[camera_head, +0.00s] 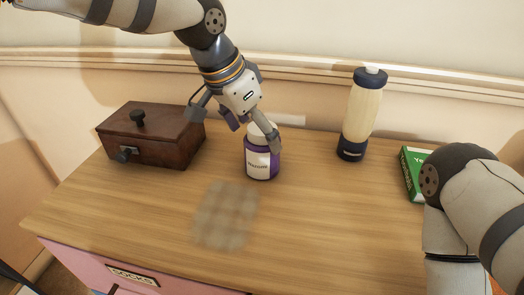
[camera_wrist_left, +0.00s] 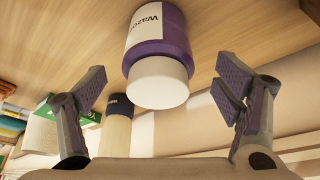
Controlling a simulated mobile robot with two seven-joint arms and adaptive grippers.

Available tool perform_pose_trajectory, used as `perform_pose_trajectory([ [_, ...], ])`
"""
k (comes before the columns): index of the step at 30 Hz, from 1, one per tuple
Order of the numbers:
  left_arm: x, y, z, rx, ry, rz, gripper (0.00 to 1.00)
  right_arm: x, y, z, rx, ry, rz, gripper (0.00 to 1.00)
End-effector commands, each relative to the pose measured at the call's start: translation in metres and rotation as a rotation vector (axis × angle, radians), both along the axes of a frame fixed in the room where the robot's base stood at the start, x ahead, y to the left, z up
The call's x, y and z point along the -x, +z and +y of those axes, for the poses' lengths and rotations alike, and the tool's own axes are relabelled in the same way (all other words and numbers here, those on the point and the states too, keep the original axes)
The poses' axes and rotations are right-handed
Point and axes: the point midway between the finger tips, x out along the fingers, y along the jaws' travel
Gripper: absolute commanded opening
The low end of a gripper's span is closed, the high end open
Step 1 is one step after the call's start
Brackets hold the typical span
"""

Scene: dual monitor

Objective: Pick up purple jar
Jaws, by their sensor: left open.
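The purple jar (camera_head: 262,160) has a white lid and a white label. It stands upright on the wooden dresser top (camera_head: 310,225) near its middle. In the left wrist view the jar (camera_wrist_left: 157,40) shows with its lid towards me, between and beyond the two fingers. My left gripper (camera_head: 248,128) is open just behind and above the jar, with one finger partly in front of the lid. In the left wrist view the fingers (camera_wrist_left: 165,105) are wide apart, with a gap to the jar on both sides. My right arm shows at the right edge, but its gripper is out of view.
A dark wooden box (camera_head: 160,140) with knobs stands to the left. A cream bottle with dark blue ends (camera_head: 362,115) stands to the right, near the wall. A green book (camera_head: 414,172) lies by my right arm. A blurry checked patch (camera_head: 226,214) is in front of the jar.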

Motion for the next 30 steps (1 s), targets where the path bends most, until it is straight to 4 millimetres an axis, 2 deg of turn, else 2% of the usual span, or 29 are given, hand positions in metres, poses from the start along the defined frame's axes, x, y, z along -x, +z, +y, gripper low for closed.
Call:
perform_pose_trajectory([
  [3, -0.004, -0.023, -0.01, -0.001, -0.002, 0.004, 0.84, 0.002, -0.002, 0.0, 0.0, 0.0, 0.007, 0.82],
  [6, -0.008, -0.034, -0.013, 0.001, -0.002, 0.001, 0.84, 0.003, -0.003, 0.0, 0.001, 0.0, 0.011, 0.82],
  [13, -0.009, -0.034, -0.014, 0.001, -0.001, -0.002, 0.84, 0.003, -0.003, 0.0, 0.001, 0.0, 0.01, 0.82],
  [21, -0.008, -0.034, -0.014, 0.0, -0.001, -0.002, 0.23, 0.003, -0.003, 0.0, 0.001, 0.0, 0.01, 0.82],
  [22, -0.008, -0.034, -0.014, 0.0, -0.001, -0.002, 0.19, 0.003, -0.003, 0.0, 0.001, 0.0, 0.01, 0.82],
  [30, -0.009, -0.031, -0.014, 0.001, 0.0, -0.004, 0.19, 0.003, -0.003, 0.0, 0.001, 0.0, 0.01, 0.82],
])
